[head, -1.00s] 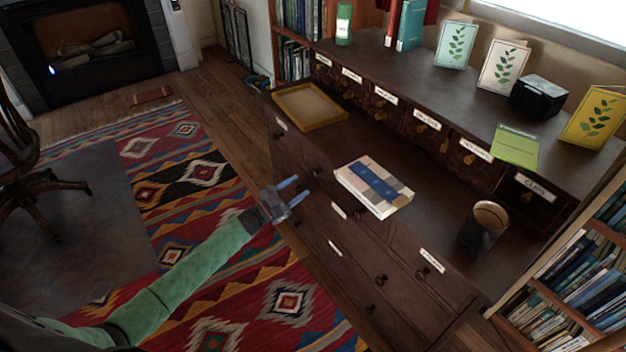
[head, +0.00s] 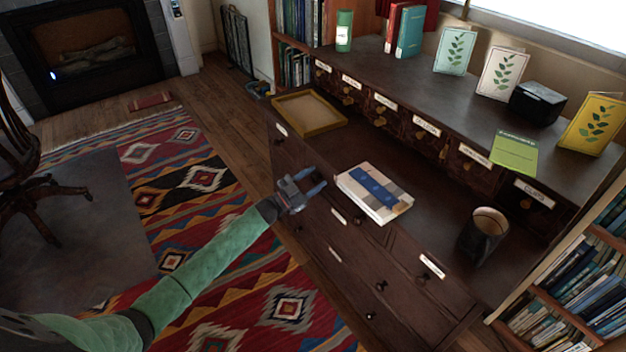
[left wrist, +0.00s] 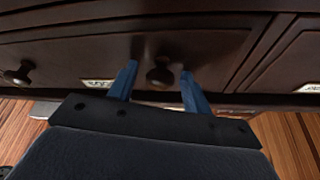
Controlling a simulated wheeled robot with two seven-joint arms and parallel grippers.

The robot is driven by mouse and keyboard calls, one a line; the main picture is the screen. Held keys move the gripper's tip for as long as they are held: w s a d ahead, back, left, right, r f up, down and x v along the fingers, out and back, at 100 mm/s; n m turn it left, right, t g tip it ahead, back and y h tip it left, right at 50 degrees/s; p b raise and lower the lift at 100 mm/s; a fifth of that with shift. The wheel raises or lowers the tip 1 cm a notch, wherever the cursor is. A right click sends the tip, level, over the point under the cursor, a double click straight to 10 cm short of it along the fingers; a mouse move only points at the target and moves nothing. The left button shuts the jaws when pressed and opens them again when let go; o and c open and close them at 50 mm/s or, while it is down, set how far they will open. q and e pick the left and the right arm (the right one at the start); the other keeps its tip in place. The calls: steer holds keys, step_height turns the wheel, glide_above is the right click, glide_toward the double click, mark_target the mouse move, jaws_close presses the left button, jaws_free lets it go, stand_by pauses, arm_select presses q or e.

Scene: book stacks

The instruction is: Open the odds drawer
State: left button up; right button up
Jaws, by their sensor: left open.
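My left gripper (head: 314,181) is open at the front of the dark wooden desk (head: 440,290). In the left wrist view its two blue fingers (left wrist: 159,72) stand on either side of a dark round knob (left wrist: 160,76), with clear gaps to it. The knob belongs to a shut drawer (left wrist: 195,50) in the desk front. White labels show on the drawer fronts, such as one left of that knob (left wrist: 97,85), but I cannot read which says odds. In the head view the gripper partly hides this part of the front. My right gripper is not in view.
On the desk top are a book bundle with a blue band (head: 374,192), a wooden tray (head: 309,112) and a dark cup (head: 484,235). A row of small labelled drawers runs behind. A bookshelf (head: 575,290) stands at the right.

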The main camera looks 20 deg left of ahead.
arm_select(q)
steer(key=shift+c, duration=0.3)
